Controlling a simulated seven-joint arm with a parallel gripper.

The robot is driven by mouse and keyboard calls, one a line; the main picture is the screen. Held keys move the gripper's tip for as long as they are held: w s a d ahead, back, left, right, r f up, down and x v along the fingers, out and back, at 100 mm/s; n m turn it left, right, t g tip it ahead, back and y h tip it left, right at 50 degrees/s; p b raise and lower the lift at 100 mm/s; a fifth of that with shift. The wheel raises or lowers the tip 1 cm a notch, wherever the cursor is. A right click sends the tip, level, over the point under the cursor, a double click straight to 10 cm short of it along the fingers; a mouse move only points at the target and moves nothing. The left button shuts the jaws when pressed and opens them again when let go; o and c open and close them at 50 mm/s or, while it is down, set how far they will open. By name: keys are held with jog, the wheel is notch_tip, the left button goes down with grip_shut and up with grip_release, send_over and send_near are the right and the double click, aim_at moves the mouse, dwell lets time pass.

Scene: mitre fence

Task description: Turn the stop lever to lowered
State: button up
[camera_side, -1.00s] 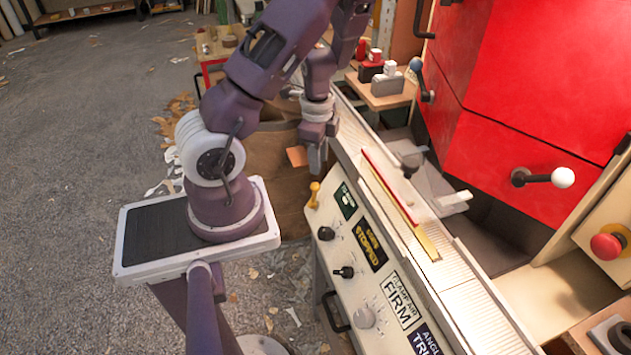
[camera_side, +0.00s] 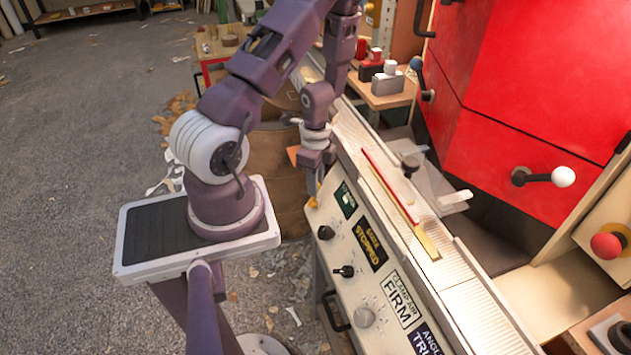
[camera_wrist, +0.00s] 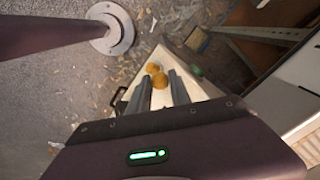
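I cannot tell whether a finger touches the lever.
The fence with a red and yellow strip (camera_side: 390,188) runs alongside. A red machine housing (camera_side: 530,90) stands at the right.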

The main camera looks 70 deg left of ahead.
jog(key=shift+d, duration=0.1)
grip_shut()
jog(key=shift+d+m+y, duration=0.7)
jog(key=shift+d+y, duration=0.05)
jog(key=shift+y, duration=0.35)
jog(key=shift+s+d+f+m+t+y, duration=0.1)
jog(key=shift+d+m+t+y, duration=0.05)
jog(key=shift+d+m+y, duration=0.35)
jog(key=shift+s+d+f+m+t+y, duration=0.15)
jog(key=shift+d+m+y, duration=0.15)
jog(key=shift+y, duration=0.3)
jog(key=shift+s+d+f+m+t+y, duration=0.2)
jog(key=shift+d+m+t+y, duration=0.2)
jog(key=shift+m+y, duration=0.35)
jog(key=shift+s+d+f+m+t+y, duration=0.1)
jog(key=shift+d+f+m+t+y, duration=0.25)
jog(key=shift+y, duration=0.6)
jog(key=shift+d+r, duration=0.1)
jog(key=shift+d, duration=0.05)
jog(key=o, duration=0.7)
grip_release()
jog(key=shift+c, duration=0.2)
